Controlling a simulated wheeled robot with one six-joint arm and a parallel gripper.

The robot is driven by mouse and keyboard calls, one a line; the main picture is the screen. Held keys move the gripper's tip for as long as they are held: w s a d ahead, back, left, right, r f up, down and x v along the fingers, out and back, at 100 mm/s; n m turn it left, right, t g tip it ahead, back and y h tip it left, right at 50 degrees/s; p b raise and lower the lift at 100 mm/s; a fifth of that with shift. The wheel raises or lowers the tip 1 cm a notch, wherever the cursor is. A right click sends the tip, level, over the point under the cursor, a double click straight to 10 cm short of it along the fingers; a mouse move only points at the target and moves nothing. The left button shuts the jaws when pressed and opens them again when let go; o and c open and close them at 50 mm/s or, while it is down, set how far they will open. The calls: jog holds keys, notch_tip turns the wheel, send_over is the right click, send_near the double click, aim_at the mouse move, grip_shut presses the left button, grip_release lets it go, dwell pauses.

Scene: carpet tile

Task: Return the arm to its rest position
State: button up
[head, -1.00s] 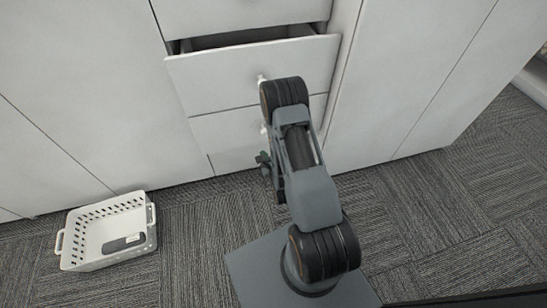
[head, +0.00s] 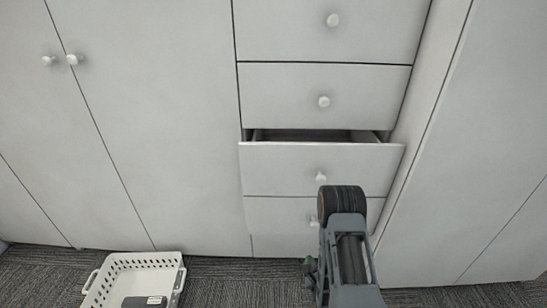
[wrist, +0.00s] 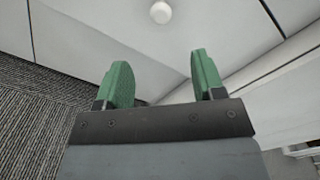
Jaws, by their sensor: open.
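My gripper (wrist: 158,85) shows in the wrist view with its two green fingers spread apart and nothing between them. A white round knob (wrist: 161,12) on a pale panel is beyond the fingertips, apart from them.
A white perforated basket (head: 172,262) stands on the carpet at the lower left with a dark, light-marked item (head: 143,302) inside. Closed white cabinet doors (head: 150,110) flank the drawers. Carpet (head: 240,285) is free between basket and arm.

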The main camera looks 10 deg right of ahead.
jog(key=w+a+r+n+g+y+p, duration=0.1)
jog(key=w+a+r+n+g+p, duration=0.15)
jog(key=r+n+p, duration=0.75)
jog(key=w+a+r+n+g+y+p, duration=0.1)
jog(key=w+r+n+g+p, duration=0.35)
jog(key=r, duration=1.05)
jog(key=s+a+r+n+g+p, duration=0.2)
jog(key=s+r+n+p, duration=0.4)
jog(key=s+r, duration=0.3)
jog(key=s+a+r+n+g+y+p, duration=0.1)
jog(key=s+r+n+g+p, duration=0.4)
jog(key=r, duration=1.2)
jog(key=s+a+n+p, duration=0.1)
jog(key=s+n, duration=0.3)
jog(key=shift+s+r+p, duration=0.25)
jog(key=shift+s+p, duration=0.05)
jog(key=shift+a, duration=0.1)
